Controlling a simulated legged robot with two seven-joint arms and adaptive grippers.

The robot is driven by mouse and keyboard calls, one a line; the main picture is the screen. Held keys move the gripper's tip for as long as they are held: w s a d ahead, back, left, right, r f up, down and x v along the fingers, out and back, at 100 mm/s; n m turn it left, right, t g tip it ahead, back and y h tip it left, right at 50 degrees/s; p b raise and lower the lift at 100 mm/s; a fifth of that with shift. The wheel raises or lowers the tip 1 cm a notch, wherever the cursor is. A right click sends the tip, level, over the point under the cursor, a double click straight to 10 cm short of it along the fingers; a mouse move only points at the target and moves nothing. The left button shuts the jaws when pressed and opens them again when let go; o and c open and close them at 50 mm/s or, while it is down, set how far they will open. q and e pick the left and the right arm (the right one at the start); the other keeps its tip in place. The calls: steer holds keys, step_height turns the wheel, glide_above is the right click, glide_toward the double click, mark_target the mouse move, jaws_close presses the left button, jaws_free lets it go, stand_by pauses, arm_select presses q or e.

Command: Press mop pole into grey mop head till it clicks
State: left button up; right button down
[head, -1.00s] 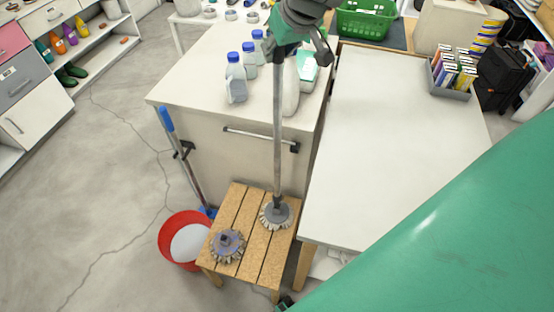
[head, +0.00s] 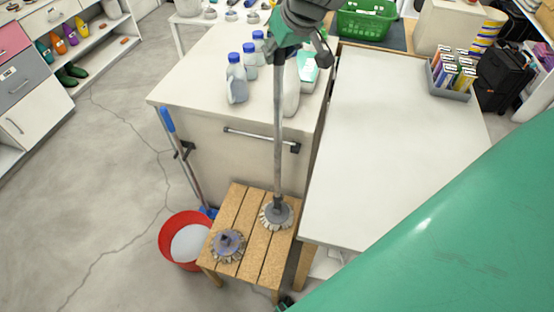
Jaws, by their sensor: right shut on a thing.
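My right gripper (head: 287,50) is at the top of the head view, shut on the upper part of the grey mop pole (head: 278,125). The pole stands nearly upright. Its lower end meets the grey mop head (head: 276,216), which has a pale fringe and rests on the slatted wooden stool (head: 241,205). I cannot tell from here whether the joint is fully seated. A second mop head (head: 228,245), with a bluish-purple top, lies on the stool at the front left, apart from the pole. My left gripper is not in view.
A cabinet (head: 230,150) with a bar handle stands behind the stool, with blue-capped bottles (head: 237,80) on top. A white table (head: 395,140) is close on the right. A red bucket (head: 172,245) and a blue-handled pole (head: 183,155) are on the left.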

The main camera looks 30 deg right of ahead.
mark_target(280, 73)
steer(key=shift+a+f, duration=0.1)
steer(key=shift+f, duration=0.25)
steer(key=shift+f+b, duration=1.65)
steer(key=shift+f, duration=0.5)
steer(key=shift+f+p, duration=0.3)
steer(key=shift+f, duration=0.15)
stand_by(2.8)
steer(key=c, duration=1.2)
jaws_free()
steer(key=shift+s+r, duration=0.2)
steer(key=shift+r, duration=0.25)
steer(key=v, duration=0.6)
steer(key=shift+s+r, duration=0.15)
